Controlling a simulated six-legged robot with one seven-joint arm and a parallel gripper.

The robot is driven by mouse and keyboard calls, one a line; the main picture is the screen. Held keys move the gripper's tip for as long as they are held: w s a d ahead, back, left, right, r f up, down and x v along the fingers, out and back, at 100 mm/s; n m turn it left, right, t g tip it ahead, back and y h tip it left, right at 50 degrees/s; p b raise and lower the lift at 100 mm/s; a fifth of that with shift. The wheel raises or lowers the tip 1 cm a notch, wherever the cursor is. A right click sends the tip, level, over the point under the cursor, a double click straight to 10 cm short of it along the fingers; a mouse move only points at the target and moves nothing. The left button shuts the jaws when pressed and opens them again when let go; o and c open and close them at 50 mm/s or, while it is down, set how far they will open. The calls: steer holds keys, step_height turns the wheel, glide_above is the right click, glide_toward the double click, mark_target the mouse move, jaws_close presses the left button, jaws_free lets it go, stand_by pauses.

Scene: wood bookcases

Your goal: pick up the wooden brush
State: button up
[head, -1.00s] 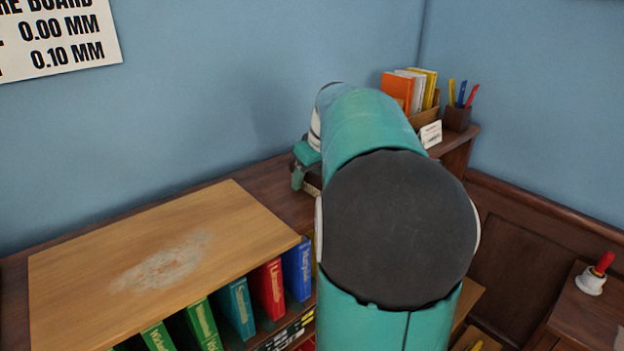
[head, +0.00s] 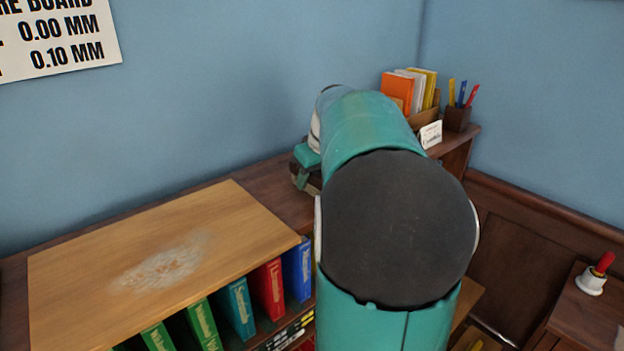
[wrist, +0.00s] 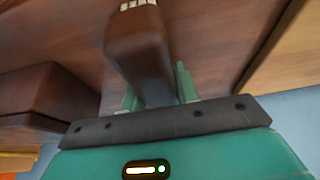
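The wooden brush (wrist: 140,45) is in the wrist view, a dark brown block with pale bristles at its far end and a narrower part running down toward my gripper. My gripper (wrist: 158,90) has its two green fingers on either side of that narrower part, very near it. I cannot tell whether both fingers press on it. In the head view my gripper (head: 304,172) is over the dark shelf top at the wall, mostly hidden behind my arm. The brush cannot be made out clearly there.
A brown block-like object (wrist: 45,92) is left of the brush in the wrist view. In the head view, a pale board (head: 90,260) lies at left above several binders (head: 238,308). Books (head: 402,88) and a pen cup (head: 457,118) stand beyond my arm. A handbell (head: 592,280) is at right.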

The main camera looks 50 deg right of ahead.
steer(key=shift+c, duration=0.9)
steer(key=shift+r, duration=0.15)
